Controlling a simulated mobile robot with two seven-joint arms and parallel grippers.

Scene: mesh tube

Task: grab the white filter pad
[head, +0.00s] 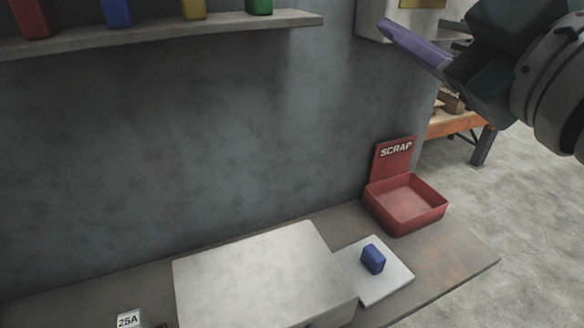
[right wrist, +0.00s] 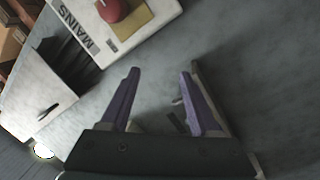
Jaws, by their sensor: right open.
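A flat white square pad (head: 389,289), which looks like the white filter pad, lies on the grey bench. A small blue block (head: 373,259) stands on it and hides part of it. The pad's left side meets the large pale box. My right gripper (head: 384,24) is at the upper right of the head view, high above the bench and far from the pad. Its purple fingers also show in the right wrist view (right wrist: 160,76), apart with nothing between them. The pad is not in the right wrist view. My left gripper is not in view.
A red SCRAP bin (head: 407,201) stands behind the pad on the bench (head: 455,262). The large pale box (head: 262,275) is left of the pad. A shelf (head: 200,28) with several coloured blocks is on the wall. A MAINS panel (right wrist: 140,38) with a red button is near my right gripper.

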